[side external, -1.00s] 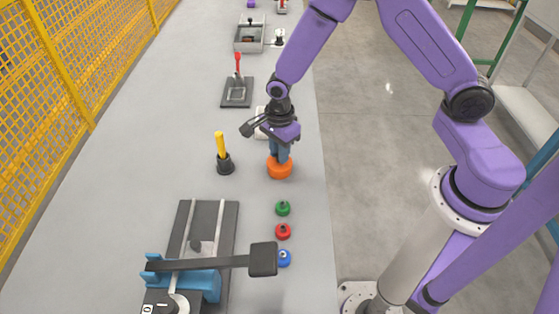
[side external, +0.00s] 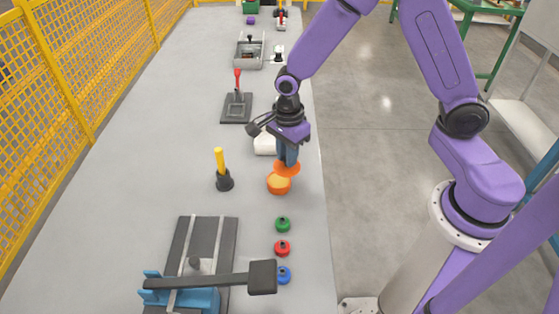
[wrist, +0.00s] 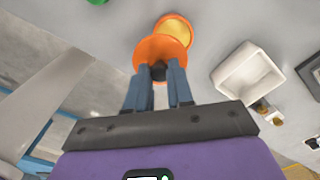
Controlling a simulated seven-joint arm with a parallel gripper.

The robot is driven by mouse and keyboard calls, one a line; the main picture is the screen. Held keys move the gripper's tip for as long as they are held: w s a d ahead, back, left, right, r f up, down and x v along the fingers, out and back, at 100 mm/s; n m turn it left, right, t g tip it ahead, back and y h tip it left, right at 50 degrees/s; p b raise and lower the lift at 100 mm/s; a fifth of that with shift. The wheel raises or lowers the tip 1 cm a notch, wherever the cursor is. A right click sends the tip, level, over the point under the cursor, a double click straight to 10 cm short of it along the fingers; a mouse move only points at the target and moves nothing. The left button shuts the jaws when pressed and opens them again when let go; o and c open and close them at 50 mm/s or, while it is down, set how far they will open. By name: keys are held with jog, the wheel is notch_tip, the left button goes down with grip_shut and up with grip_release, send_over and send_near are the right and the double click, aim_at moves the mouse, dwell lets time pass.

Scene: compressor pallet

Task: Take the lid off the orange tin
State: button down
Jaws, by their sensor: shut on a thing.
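The orange tin (side external: 278,185) stands on the grey table near its right edge, its top partly uncovered and yellowish inside. In the wrist view the tin (wrist: 176,26) shows its open yellow inside beyond the lid. The orange lid (side external: 289,169) is raised above the tin and a little to its right, slightly tilted. My gripper (side external: 287,155) is shut on the lid from above. In the wrist view the fingers (wrist: 160,84) close on the dark knob of the lid (wrist: 158,52).
A white box (side external: 264,144) stands just behind the tin. A yellow-handled holder (side external: 222,172) is to the left. Green (side external: 282,224), red (side external: 282,248) and blue (side external: 284,274) knobs are in front. A dark lever (side external: 215,281) on a slotted plate is at front left. Table at left is clear.

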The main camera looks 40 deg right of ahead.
aim_at(295, 169)
jog(key=s+r, duration=0.2)
jog(key=r, duration=0.1)
jog(key=shift+s+d, duration=0.15)
jog(key=shift+d, duration=0.15)
jog(key=s+d+r, duration=0.2)
jog(key=s+r, duration=0.2)
jog(key=s, duration=0.4)
jog(key=w+d+f+n, duration=0.3)
jog(key=w+d+n, duration=0.5)
jog(key=n, duration=1)
jog(key=shift+w+f, duration=0.3)
jog(key=shift+w, duration=0.1)
jog(key=s+a+r+m, duration=0.3)
jog(key=s+a+m, duration=0.4)
jog(key=m, duration=1.1)
jog(key=s, duration=0.2)
jog(key=shift+s+a+r, duration=0.3)
jog(key=shift+s+r, duration=0.1)
